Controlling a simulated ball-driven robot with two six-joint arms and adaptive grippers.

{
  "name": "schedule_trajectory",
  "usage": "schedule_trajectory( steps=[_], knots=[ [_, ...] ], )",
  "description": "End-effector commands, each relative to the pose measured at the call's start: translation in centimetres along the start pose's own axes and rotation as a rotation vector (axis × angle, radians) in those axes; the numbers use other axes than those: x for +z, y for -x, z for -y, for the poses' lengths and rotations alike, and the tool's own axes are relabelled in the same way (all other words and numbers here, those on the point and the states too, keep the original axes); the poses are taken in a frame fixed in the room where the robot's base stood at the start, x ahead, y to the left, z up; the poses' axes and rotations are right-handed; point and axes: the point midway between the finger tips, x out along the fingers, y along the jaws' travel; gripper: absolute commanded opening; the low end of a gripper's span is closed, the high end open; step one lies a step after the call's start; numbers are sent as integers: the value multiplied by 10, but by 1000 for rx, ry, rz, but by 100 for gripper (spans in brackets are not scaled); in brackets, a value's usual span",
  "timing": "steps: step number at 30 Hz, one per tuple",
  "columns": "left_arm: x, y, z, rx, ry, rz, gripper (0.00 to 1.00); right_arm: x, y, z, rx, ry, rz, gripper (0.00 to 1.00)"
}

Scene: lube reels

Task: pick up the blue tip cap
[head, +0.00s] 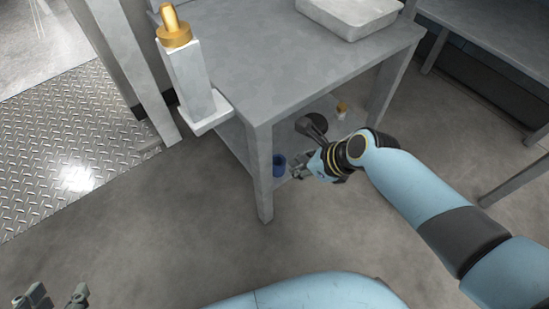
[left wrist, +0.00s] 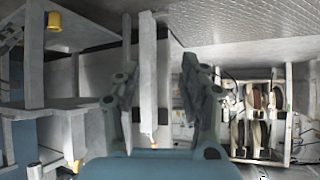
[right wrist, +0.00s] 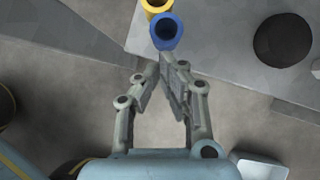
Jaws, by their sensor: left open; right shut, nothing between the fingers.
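The blue tip cap (head: 279,166) stands at the near edge of the table's lower shelf, beside a front leg. In the right wrist view the blue tip cap (right wrist: 167,33) looks like a round, hollow cup just beyond the fingertips. My right gripper (head: 297,168) is just right of the cap; its fingers (right wrist: 160,66) are shut with nothing between them. A small gap shows between the fingertips and the cap. My left gripper (head: 52,297) is open and empty at the lower left, far from the cap; its spread fingers show in the left wrist view (left wrist: 160,75).
A yellow cup-like piece (right wrist: 156,7) sits right behind the blue cap. A dark round disc (right wrist: 283,40) lies on the shelf to the right. The grey table (head: 290,68) and its leg (head: 263,180) stand close by. Open floor (head: 150,235) lies in front.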

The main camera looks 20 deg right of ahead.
Motion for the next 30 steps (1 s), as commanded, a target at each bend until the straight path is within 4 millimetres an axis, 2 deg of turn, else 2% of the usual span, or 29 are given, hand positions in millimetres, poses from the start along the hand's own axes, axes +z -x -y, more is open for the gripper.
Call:
schedule_trajectory(
  steps=[1, 7, 9, 20, 30],
  knots=[
    [9, -1, -1, 0, -2, -24, 43, 5, -8, -1, 2, -1, -1, 0],
    [20, 6, -6, 4, -8, -159, 43, 30, -26, -1, 1, -2, 0, 0],
    [-2, 3, -5, 2, -13, -223, 43, 34, -27, 0, 0, -1, -1, 0],
    [-82, 0, -4, 1, -40, -505, 43, 54, -40, 0, 0, -1, 0, 0],
    [-153, 15, -5, 1, -66, -778, 43, 50, -45, 0, 0, 0, -2, 0]
  ],
)
